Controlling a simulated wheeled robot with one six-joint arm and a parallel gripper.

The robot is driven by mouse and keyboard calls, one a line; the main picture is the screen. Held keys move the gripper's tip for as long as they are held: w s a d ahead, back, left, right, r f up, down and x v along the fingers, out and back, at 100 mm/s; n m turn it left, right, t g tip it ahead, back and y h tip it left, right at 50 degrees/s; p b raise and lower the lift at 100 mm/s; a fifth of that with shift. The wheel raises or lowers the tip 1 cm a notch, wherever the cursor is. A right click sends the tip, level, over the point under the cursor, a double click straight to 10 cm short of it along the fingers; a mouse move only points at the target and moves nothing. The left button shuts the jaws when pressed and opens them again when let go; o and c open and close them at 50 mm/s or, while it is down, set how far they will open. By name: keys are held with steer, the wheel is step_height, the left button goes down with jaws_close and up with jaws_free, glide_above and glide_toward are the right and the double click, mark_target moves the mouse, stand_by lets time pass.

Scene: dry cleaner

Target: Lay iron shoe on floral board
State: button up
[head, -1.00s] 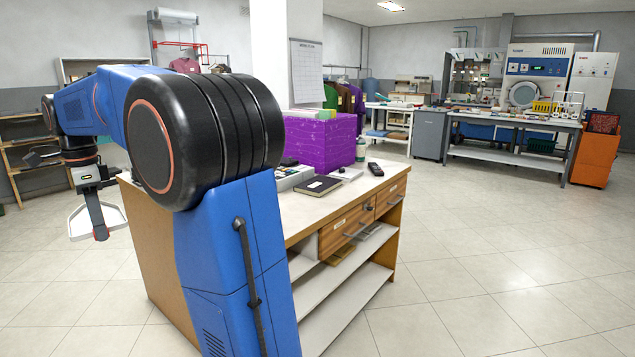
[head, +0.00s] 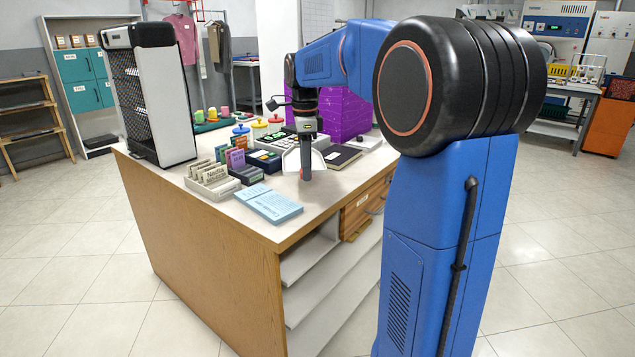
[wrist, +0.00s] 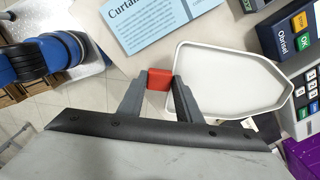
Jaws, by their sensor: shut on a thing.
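The iron shoe (wrist: 232,75) is a white, shallow, iron-shaped plate with a raised rim and a red block at its heel. In the wrist view my gripper (wrist: 159,82) is shut on that red block, and the shoe extends to the right of the fingers. In the head view my gripper (head: 305,158) points down over the counter with the white shoe (head: 290,161) beside its fingers. I cannot tell how far it is above the counter top. I cannot make out a floral board in either view.
The wooden counter (head: 262,290) holds light blue leaflets (head: 268,203), card racks (head: 212,178), a black-and-white machine (head: 165,95), a keypad device (head: 265,160), a dark book (head: 342,157) and a purple box (head: 345,105). Open tiled floor lies left and right.

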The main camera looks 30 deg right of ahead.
mark_target(308, 199)
steer(key=f, duration=0.3)
steer(key=shift+s+d+f, duration=0.1)
steer(key=shift+d+f, duration=0.15)
steer(key=shift+d, duration=0.1)
steer(key=shift+a+f, duration=0.1)
steer(key=shift+f, duration=1.55)
steer(key=o, duration=1)
steer(key=shift+o, duration=0.2)
step_height(308, 199, up, 12)
steer(key=shift+r, duration=0.1)
